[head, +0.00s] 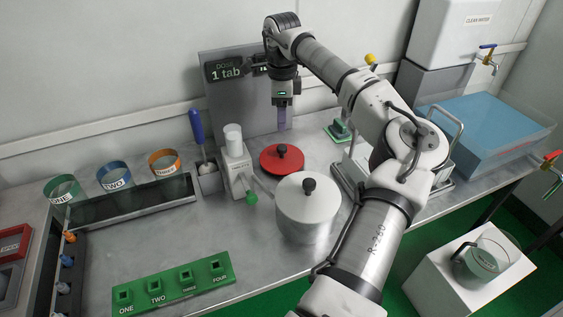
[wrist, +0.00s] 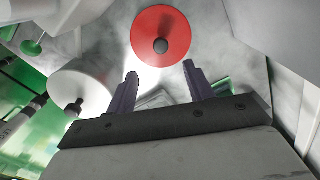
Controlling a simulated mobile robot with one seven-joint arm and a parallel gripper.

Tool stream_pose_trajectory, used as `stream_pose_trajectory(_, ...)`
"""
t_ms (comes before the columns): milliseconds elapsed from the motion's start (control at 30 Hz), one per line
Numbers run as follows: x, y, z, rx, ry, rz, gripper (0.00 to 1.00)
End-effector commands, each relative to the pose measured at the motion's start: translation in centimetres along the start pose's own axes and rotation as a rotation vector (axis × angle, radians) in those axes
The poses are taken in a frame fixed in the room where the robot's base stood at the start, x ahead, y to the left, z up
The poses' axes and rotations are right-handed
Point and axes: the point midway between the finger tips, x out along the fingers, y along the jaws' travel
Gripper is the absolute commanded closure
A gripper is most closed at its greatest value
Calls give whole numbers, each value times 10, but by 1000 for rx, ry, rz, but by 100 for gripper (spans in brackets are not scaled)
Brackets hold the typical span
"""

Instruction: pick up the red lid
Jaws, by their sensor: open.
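The red lid (head: 273,160) is a flat disc with a dark knob, lying on the grey counter behind the silver pot. In the wrist view the red lid (wrist: 151,30) shows whole at the top centre, with its dark knob facing the camera. My gripper (head: 281,127) points down above the counter, close to the lid in the head picture. In the wrist view my gripper (wrist: 158,75) has its two purple fingers spread apart with nothing between them. The lid lies beyond the fingertips, apart from them. The exact height of the gripper over the lid is unclear.
A silver pot (head: 305,212) with its own lid and dark knob stands in front of the red lid. A white tablet dispenser (head: 236,168) stands to the left. A grey panel (head: 228,100) rises behind. A green block (head: 173,285) with several sockets lies at the front left.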

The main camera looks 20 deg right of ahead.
Motion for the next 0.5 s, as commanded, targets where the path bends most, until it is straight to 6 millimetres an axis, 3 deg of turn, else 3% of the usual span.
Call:
stream_pose_trajectory(233, 49, 1, 0, 0, -2, 4, 48)
stream_pose_trajectory(500, 72, 0, 0, 0, -1, 2, 48)
